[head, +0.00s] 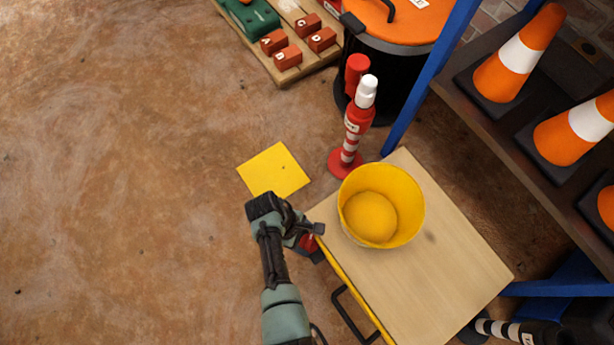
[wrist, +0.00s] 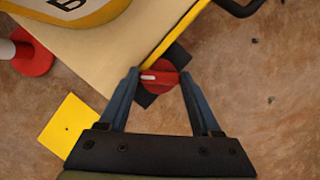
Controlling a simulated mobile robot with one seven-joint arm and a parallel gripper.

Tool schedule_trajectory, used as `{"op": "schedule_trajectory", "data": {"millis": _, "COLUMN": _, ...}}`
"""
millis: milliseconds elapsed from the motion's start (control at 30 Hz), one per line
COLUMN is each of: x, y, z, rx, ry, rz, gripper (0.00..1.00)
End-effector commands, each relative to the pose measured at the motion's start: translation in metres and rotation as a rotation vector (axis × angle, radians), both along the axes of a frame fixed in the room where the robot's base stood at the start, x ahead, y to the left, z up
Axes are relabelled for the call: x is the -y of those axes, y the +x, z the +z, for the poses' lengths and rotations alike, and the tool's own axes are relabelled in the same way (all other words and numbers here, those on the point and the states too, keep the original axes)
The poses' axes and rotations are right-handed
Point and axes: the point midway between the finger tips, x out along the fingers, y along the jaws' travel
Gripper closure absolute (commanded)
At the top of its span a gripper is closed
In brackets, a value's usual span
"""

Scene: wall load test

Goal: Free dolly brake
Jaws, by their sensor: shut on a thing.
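The dolly has a pale wooden top (head: 440,260) with a yellow edge, in the lower right of the head view; its corner fills the upper left of the wrist view (wrist: 100,62). The brake is a red round knob (wrist: 160,79) with a white mark, on a black piece at the dolly's edge. My gripper (wrist: 160,76) has one finger on each side of the knob and is shut on it. In the head view my gripper (head: 312,236) is at the dolly's left corner, and the knob (head: 309,243) is partly hidden by it.
A yellow bucket (head: 408,205) stands on the dolly. A yellow square (head: 273,171) lies on the floor beside it. A red-and-white post (head: 352,135), a black bin with orange lid (head: 400,25) and a blue-framed cone shelf (head: 480,125) are close. The floor at left is clear.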

Motion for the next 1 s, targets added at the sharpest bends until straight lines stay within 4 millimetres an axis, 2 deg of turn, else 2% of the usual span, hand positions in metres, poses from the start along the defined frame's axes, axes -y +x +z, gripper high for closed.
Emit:
{"op": "schedule_trajectory", "data": {"millis": 267, "x": 0.001, "y": -0.001, "z": -0.001, "rx": -0.002, "ry": -0.001, "rz": -0.002, "gripper": 0.91}}
{"op": "schedule_trajectory", "data": {"millis": 300, "x": 0.001, "y": -0.001, "z": -0.001, "rx": -0.002, "ry": -0.001, "rz": -0.002, "gripper": 0.28}}
{"op": "schedule_trajectory", "data": {"millis": 433, "x": 0.000, "y": -0.001, "z": 0.000, "rx": -0.001, "ry": -0.001, "rz": 0.000, "gripper": 0.05}}
{"op": "schedule_trajectory", "data": {"millis": 767, "x": -0.001, "y": 0.000, "z": 0.002, "rx": 0.001, "ry": 0.000, "rz": 0.001, "gripper": 0.05}}
{"op": "schedule_trajectory", "data": {"millis": 867, "x": -0.004, "y": 0.001, "z": 0.012, "rx": 0.002, "ry": 0.001, "rz": 0.002, "gripper": 0.05}}
{"op": "schedule_trajectory", "data": {"millis": 1000, "x": -0.012, "y": 0.004, "z": 0.036, "rx": 0.002, "ry": -0.001, "rz": 0.003, "gripper": 0.05}}
